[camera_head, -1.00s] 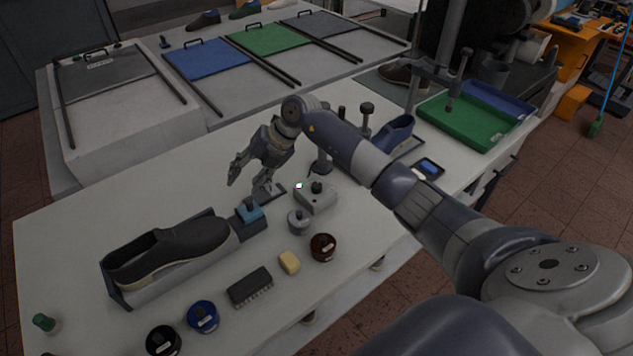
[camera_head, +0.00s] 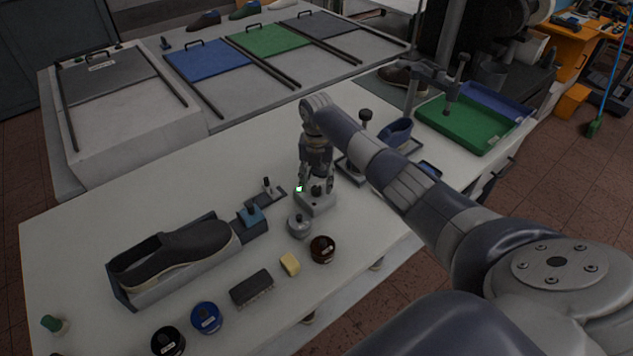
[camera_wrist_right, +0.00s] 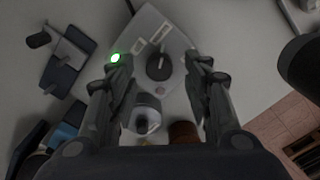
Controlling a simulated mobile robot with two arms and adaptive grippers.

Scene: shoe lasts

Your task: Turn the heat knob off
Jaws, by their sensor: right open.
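The heat knob (camera_head: 316,190) is a dark round knob on top of a small light grey box (camera_head: 318,205) on the white table. A small light (camera_head: 299,188) on the box glows green. My right gripper (camera_head: 317,186) points down over the box with its fingers apart. In the right wrist view the knob (camera_wrist_right: 158,67) shows between and ahead of the open fingertips (camera_wrist_right: 160,72), with nothing held. The green light (camera_wrist_right: 115,58) is beside the left finger there. I cannot tell whether the fingers touch the knob. My left gripper does not show.
A grey metal pot (camera_head: 299,225) stands just in front of the box, near a brown jar (camera_head: 323,248) and a yellow block (camera_head: 290,264). A dark shoe (camera_head: 180,250) lies in a holder at left. A stand (camera_head: 365,135) with a blue shoe form is behind right.

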